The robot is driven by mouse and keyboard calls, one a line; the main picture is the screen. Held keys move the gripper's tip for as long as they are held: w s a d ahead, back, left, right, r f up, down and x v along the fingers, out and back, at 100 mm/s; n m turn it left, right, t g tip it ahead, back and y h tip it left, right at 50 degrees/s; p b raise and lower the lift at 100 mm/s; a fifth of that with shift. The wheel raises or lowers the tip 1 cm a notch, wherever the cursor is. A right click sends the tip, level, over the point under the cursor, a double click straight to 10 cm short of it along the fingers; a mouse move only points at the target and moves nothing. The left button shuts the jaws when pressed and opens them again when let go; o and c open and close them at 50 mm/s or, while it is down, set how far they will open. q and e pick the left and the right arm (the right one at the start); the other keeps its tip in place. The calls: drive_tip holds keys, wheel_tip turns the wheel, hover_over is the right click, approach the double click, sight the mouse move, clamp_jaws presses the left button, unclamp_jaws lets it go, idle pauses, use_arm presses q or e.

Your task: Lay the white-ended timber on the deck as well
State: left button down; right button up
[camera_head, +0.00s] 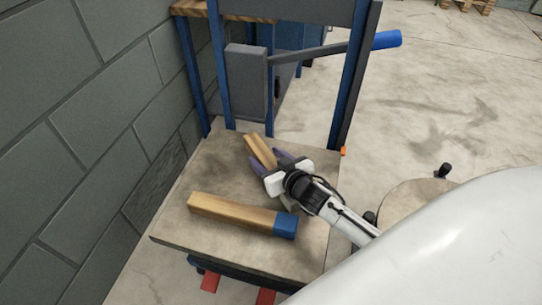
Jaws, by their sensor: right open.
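A plain tan timber (260,150) is at the back of the deck (220,165); its near part is hidden by my right gripper, so I cannot see whether that end is white. My right gripper (267,160) is open, with one dark finger on each side of this timber. I cannot tell whether the fingers touch it. A second timber with a blue end (240,213) lies across the front of the deck, its blue end to the right. My left gripper is not in view.
Behind the deck stands a blue-posted frame (218,65) with a grey box and a lever with a blue handle (386,40). A grey block wall (80,130) runs close along the left. Open concrete floor (440,100) lies to the right.

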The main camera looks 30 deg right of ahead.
use_arm(q)
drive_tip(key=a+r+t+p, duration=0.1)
drive_tip(key=p, duration=0.1)
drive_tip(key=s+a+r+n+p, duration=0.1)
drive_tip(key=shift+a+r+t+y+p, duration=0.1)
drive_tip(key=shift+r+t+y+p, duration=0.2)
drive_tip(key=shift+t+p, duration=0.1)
use_arm(e)
drive_tip(key=v, duration=1.2)
